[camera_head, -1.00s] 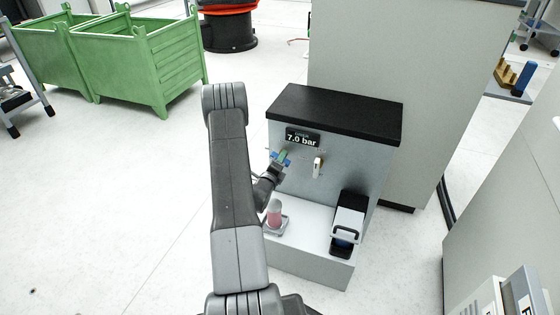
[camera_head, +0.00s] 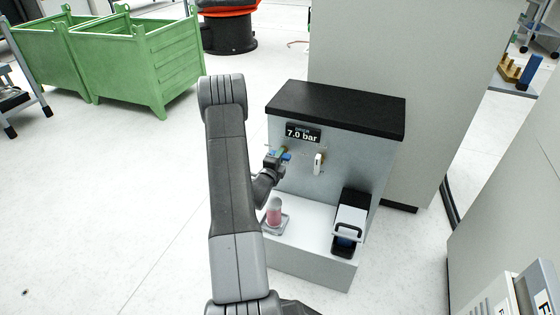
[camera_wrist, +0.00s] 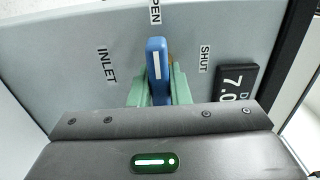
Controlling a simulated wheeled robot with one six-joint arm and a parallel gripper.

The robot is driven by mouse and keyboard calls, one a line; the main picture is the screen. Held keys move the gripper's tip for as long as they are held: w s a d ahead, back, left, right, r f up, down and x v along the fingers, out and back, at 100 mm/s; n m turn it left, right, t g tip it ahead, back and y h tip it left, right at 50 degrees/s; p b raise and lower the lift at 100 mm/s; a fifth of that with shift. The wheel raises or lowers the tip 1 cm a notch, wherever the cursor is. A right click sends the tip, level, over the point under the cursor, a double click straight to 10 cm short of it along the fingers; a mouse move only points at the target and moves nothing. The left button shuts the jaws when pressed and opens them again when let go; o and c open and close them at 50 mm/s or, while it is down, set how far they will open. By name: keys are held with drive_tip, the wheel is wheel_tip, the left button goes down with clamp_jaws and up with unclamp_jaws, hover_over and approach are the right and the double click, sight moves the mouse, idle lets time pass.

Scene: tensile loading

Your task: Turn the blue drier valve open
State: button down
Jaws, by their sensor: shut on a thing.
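The blue valve handle (camera_wrist: 157,66) shows large in the wrist view. It points up in that picture, toward the partly cut-off OPEN label (camera_wrist: 155,12); the SHUT label (camera_wrist: 205,58) is to its right. My gripper (camera_wrist: 155,90) has its green fingers on both sides of the handle, shut on it. In the head view, the blue handle (camera_head: 286,156) and my gripper (camera_head: 280,157) are at the front panel of the grey cabinet (camera_head: 345,150), below the 7.0 bar display (camera_head: 303,133). The valve's base is hidden by my gripper.
A white-handled valve (camera_head: 318,163) is to the right on the same panel. A pink cylinder (camera_head: 274,212) and a black-and-white device (camera_head: 348,224) stand on the ledge below. The INLET label (camera_wrist: 107,66) is left of the handle. Green crates (camera_head: 140,65) stand far left.

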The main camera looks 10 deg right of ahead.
drive_tip(key=c, duration=1.4)
unclamp_jaws()
drive_tip(key=shift+o, duration=0.2)
drive_tip(key=shift+s+a, duration=0.1)
drive_tip(key=p+v, duration=0.2)
drive_tip(key=v, duration=1.1)
drive_tip(key=shift+s+a+p, duration=0.2)
drive_tip(key=shift+s+p, duration=0.05)
drive_tip(key=shift+p, duration=0.1)
drive_tip(key=shift+w, duration=0.1)
drive_tip(key=b+x, duration=0.2)
drive_tip(key=x, duration=1.1)
drive_tip(key=shift+w+d+b, duration=0.2)
drive_tip(key=shift+d+b, duration=0.05)
drive_tip(key=shift+b, duration=0.1)
drive_tip(key=shift+w, duration=0.1)
drive_tip(key=shift+p, duration=0.3)
